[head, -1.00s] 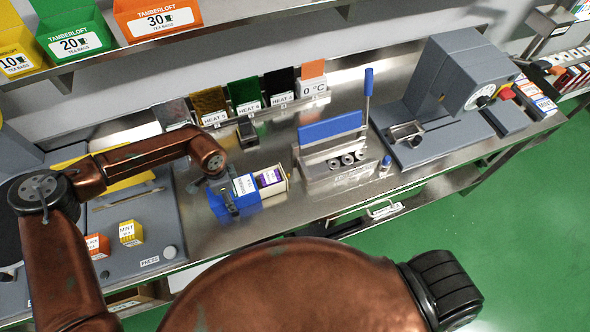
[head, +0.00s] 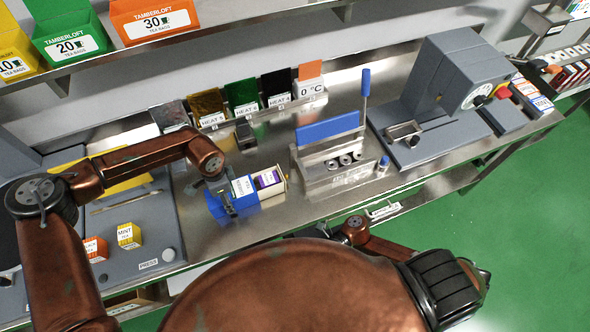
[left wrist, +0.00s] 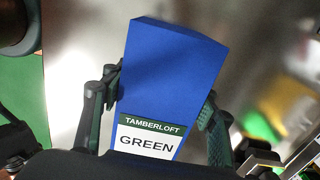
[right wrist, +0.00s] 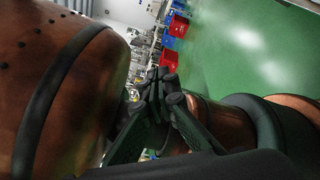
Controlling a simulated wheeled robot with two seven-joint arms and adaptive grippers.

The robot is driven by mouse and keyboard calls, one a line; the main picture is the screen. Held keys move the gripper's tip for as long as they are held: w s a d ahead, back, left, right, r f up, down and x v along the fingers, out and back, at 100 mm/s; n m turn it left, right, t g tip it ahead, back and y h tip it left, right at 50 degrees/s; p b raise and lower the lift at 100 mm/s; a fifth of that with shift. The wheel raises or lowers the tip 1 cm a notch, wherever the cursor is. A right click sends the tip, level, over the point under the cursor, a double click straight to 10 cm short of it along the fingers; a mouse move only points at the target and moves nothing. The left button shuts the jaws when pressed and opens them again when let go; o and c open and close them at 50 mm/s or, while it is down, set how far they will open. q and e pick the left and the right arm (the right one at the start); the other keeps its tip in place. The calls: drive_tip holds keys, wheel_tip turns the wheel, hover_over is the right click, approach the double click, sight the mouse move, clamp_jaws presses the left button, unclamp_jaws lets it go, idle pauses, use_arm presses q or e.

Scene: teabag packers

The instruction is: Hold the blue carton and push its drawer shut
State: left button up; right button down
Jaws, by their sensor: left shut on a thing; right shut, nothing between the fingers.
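My left gripper (head: 225,193) is shut on the carton's body. In the left wrist view the carton (left wrist: 172,68), labelled TAMBERLOFT GREEN, sits between the two fingers of the left gripper (left wrist: 160,115). In the right wrist view my right gripper (right wrist: 158,95) is shut and empty, away from the bench top. In the head view my right arm shows low in front of the bench, with its fingertips hidden.
A steel fixture with a blue bar (head: 328,127) stands right of the drawer with a small gap. A small dark block (head: 245,134) sits behind the carton. A grey press (head: 455,85) stands at the right.

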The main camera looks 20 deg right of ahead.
drive_tip(key=s+d+r+n+g+h, duration=0.1)
drive_tip(key=s+d+r+n+h, duration=0.1)
drive_tip(key=d+h, duration=0.3)
drive_tip(key=s+d+r+n+g+h, duration=0.1)
drive_tip(key=s+d+g+h, duration=0.15)
drive_tip(key=d, duration=0.45)
drive_tip(key=w+r+t, duration=0.1)
drive_tip(key=w+r, duration=0.1)
drive_tip(key=w, duration=0.5)
drive_tip(key=w+r+n+t+h, duration=0.1)
drive_tip(key=w+t, duration=0.1)
drive_tip(key=w, duration=0.5)
drive_tip(key=w+r+n+t+h, duration=0.1)
drive_tip(key=w+r+t, duration=0.1)
drive_tip(key=w, duration=0.5)
drive_tip(key=shift+w+d+r, duration=0.1)
drive_tip(key=shift+d+r, duration=0.25)
drive_tip(key=w+d+r+n+t+h, duration=0.3)
drive_tip(key=w+r, duration=0.5)
drive_tip(key=w, duration=0.6)
drive_tip(key=x, duration=0.9)
drive_tip(key=shift+w+d+f, duration=0.15)
drive_tip(key=shift+f, duration=0.15)
